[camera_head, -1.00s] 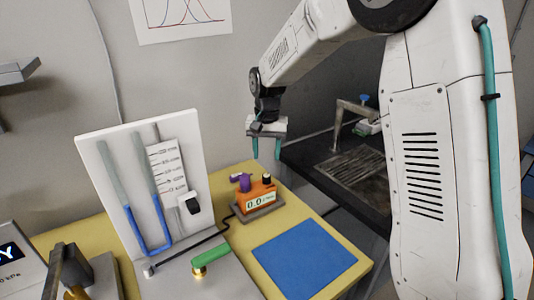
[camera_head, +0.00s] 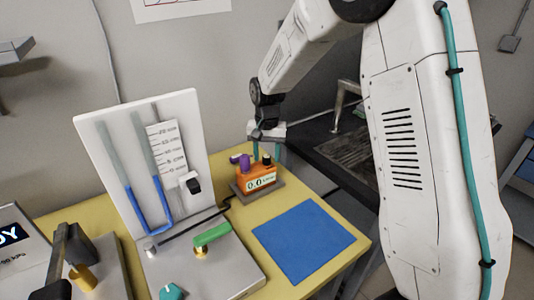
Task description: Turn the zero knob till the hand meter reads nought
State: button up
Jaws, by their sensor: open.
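The orange hand meter (camera_head: 257,180) stands on a grey base at the back right of the yellow table. Its display shows about 0.0, though the small digits are hard to be sure of. A purple knob (camera_head: 244,162) and a black knob (camera_head: 266,160) sit on its top; I cannot tell which is the zero knob. My gripper (camera_head: 268,152) is open, pointing down just above and behind the meter, close to the black knob. One teal finger shows behind the meter's top. Whether it touches a knob is hidden.
A U-tube manometer board (camera_head: 150,150) stands left of the meter. A green lever (camera_head: 211,235) and teal knob (camera_head: 171,292) sit on a grey plate in front. A blue mat (camera_head: 303,242) lies clear at right. A dark sink bench (camera_head: 345,155) is behind.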

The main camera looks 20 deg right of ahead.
aim_at(267, 156)
jog(key=c, duration=1)
jog(key=shift+m, duration=0.3)
jog(key=o, duration=1)
notch_tip(267, 156, up, 8)
jog(key=shift+f, duration=0.1)
